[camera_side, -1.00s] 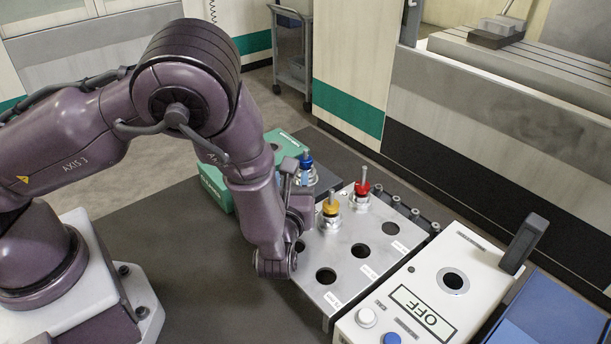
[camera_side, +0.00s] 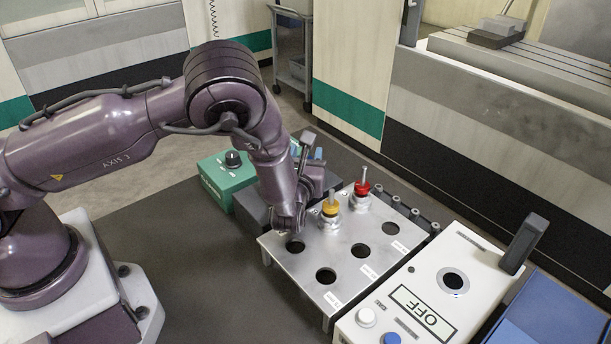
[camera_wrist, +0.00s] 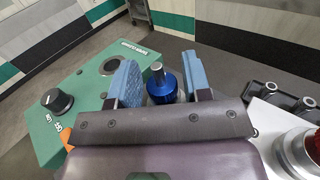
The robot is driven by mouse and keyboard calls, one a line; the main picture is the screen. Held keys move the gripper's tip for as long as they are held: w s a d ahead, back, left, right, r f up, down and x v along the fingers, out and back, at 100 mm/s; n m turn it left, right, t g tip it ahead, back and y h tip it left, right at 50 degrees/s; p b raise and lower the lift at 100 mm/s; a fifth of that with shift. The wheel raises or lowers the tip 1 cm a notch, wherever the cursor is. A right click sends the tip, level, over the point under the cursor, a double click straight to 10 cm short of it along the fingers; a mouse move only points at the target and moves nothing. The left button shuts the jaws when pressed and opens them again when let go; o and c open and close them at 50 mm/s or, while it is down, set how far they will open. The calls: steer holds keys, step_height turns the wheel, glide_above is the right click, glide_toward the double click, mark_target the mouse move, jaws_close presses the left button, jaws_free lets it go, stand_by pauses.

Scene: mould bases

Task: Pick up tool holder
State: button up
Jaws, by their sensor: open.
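A blue-collared tool holder (camera_wrist: 162,85) with a metal tip stands between the two light-blue finger pads of my gripper (camera_wrist: 158,66) in the wrist view. My gripper is open around it; a gap shows on its right side, and I cannot tell whether the left pad touches. Its lower part is hidden by my gripper. In the side view my arm hides most of this holder. A yellow tool holder (camera_side: 330,208) and a red tool holder (camera_side: 362,189) stand upright in the silver plate (camera_side: 345,252). The red one also shows at the wrist view's right edge (camera_wrist: 312,150).
A green box (camera_side: 222,185) with a black knob stands left of my gripper. The silver plate has several empty holes. A white control box (camera_side: 425,285) reading OFF, with a grey upright lever (camera_side: 524,243), is at the right. The dark table front is clear.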

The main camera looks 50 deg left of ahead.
steer(key=shift+x, duration=1)
steer(key=shift+c, duration=0.2)
jaws_close()
steer(key=shift+r, duration=0.1)
